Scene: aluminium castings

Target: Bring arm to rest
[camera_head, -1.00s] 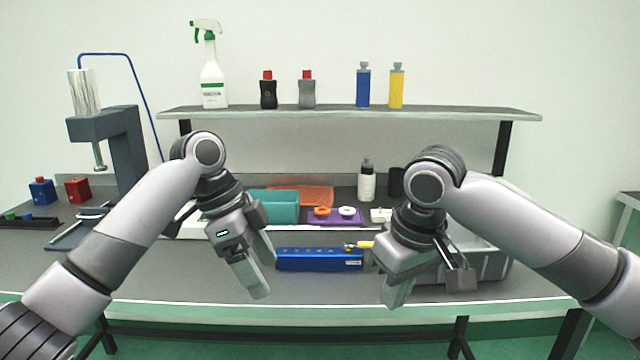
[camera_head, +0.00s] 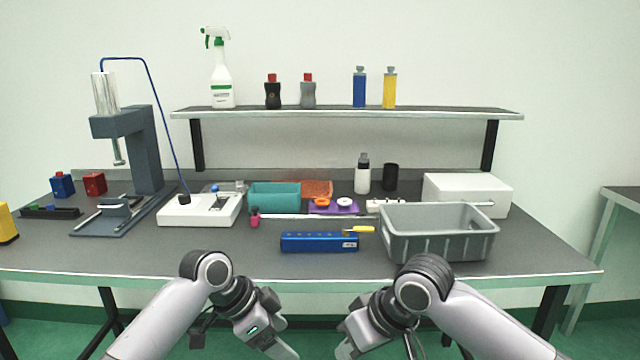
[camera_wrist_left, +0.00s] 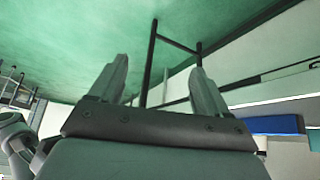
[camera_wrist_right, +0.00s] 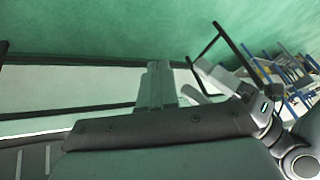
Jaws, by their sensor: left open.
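My left gripper (camera_head: 278,338) is in front of and below the workbench's front edge. In the left wrist view its two fingers (camera_wrist_left: 160,78) stand apart with nothing between them. My right gripper (camera_head: 347,338) is also in front of the bench, to the right of the left one. In the right wrist view its fingers (camera_wrist_right: 160,82) are together, and no held object shows. Both grippers are clear of the objects on the bench.
The workbench (camera_head: 190,262) carries a blue block (camera_head: 318,243), a grey bin (camera_head: 440,238), a teal box (camera_head: 274,197), a white scale-like device (camera_head: 178,212) and a press (camera_head: 148,150). Bottles stand on the shelf (camera_head: 345,114). The front strip of the bench top is bare.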

